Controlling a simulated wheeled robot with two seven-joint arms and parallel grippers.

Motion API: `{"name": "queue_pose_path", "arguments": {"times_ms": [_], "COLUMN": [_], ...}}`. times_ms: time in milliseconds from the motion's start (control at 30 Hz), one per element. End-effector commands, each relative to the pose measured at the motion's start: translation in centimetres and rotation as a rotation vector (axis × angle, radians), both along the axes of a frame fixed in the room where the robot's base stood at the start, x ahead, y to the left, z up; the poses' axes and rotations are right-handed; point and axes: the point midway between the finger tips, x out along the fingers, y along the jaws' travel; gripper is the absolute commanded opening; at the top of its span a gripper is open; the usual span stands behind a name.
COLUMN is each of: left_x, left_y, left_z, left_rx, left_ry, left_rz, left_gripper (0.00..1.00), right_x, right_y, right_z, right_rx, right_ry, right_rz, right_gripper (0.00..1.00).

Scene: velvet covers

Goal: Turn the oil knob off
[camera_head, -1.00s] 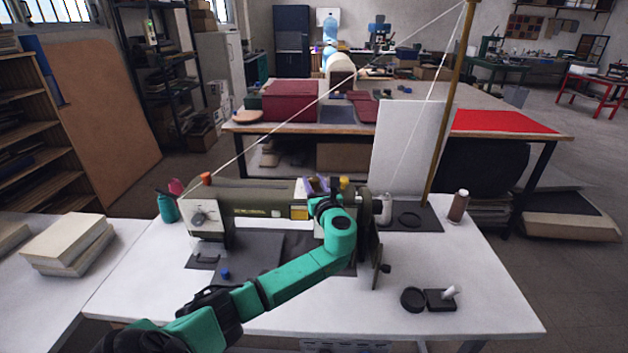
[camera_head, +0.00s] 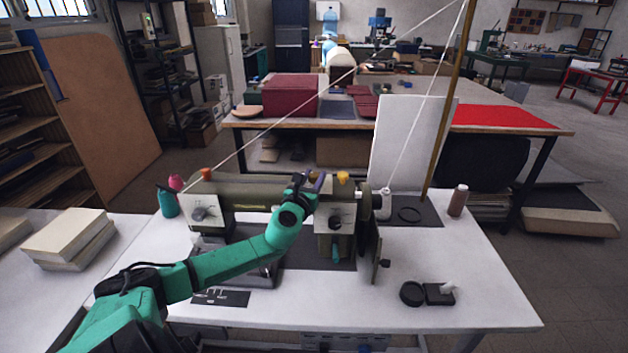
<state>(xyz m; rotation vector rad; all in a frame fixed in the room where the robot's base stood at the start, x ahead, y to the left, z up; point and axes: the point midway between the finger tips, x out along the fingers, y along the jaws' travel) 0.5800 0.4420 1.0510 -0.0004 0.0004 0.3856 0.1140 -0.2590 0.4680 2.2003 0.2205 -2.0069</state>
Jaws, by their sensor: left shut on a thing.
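An olive-green sewing machine (camera_head: 255,192) stands on the white table. On its top are an orange knob (camera_head: 206,174) at the left, a yellow knob (camera_head: 343,177) at the right and a small purple knob (camera_head: 319,181) between them, beside the yellow one. Which is the oil knob I cannot read. My left gripper (camera_head: 308,183) reaches in from the left, over the machine's top. It is shut at the purple knob, with its fingertips small and partly hidden by the wrist. The yellow knob stands clear of it. My right gripper is out of view.
The white table (camera_head: 450,270) is clear at the front right, except for a small black round dish (camera_head: 411,293) and holder. A tall wooden pole (camera_head: 447,100) with a white thread rises behind. A brown spool (camera_head: 458,200) and a teal bottle (camera_head: 168,201) stand near.

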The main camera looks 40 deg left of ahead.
Motion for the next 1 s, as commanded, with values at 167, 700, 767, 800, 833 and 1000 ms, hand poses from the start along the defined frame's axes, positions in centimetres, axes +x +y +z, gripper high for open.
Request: {"name": "queue_pose_path", "arguments": {"times_ms": [167,700,767,800,833,1000], "left_x": [0.0,0.0,0.0,0.0,-0.1,-1.3], "left_y": [0.0,0.0,0.0,0.0,0.0,-0.4], "left_z": [-0.1,0.0,0.0,0.0,0.0,-0.2], "left_rx": [0.000,0.000,0.000,0.000,0.001,0.001], "left_ry": [0.002,0.000,0.000,0.000,0.000,0.003], "left_rz": [-0.011,-0.009,-0.009,-0.009,-0.009,-0.009], "left_gripper": [0.00,0.70,0.70,0.70,0.70,0.70], "right_x": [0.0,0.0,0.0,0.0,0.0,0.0], "right_y": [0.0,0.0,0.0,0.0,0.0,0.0], "right_z": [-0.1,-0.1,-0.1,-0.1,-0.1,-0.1], "right_rx": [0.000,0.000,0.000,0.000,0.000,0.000], "right_ry": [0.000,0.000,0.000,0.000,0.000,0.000], "right_rz": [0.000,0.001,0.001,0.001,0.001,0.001], "right_gripper": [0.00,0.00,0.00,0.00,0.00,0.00]}}
